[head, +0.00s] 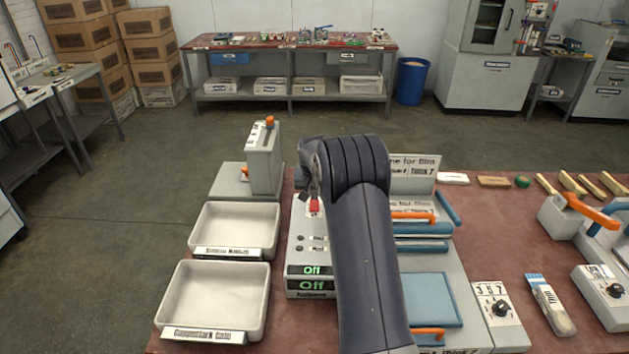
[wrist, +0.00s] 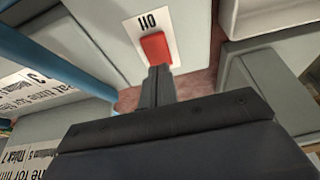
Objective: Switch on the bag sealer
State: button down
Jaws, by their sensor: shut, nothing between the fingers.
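The bag sealer appears to be the grey machine (head: 300,222) in the middle of the bench, with blue parts and orange handles. A red switch (head: 314,206) sits on a white plate on top of its control box; it also shows in the wrist view (wrist: 155,47). Two green displays (head: 312,285) on its front both read "Off". My gripper (wrist: 159,72) is shut and empty, its fingertips right beside the red switch. I cannot tell whether they touch it. My arm hides part of the machine in the head view.
Two white trays (head: 267,251) stand left of the machine. A grey unit with an orange top knob (head: 269,121) stands behind them. A control box with a dial (head: 497,308) and a blue-and-white packet (head: 549,303) lie to the right. Bare red bench shows between them.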

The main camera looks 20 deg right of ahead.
jog(key=shift+f, duration=0.6)
jog(key=shift+w+f, duration=0.1)
jog(key=shift+w+d+f+b, duration=0.1)
jog(key=shift+f+b, duration=0.05)
jog(key=shift+b, duration=0.15)
jog(key=shift+s+a+f+b, duration=0.1)
jog(key=shift+s+a+b, duration=0.15)
jog(key=shift+s, duration=0.2)
jog(key=shift+s+a+f+b, duration=0.1)
jog(key=shift+s+b, duration=0.2)
jog(key=shift+s, duration=0.1)
jog(key=shift+r, duration=0.1)
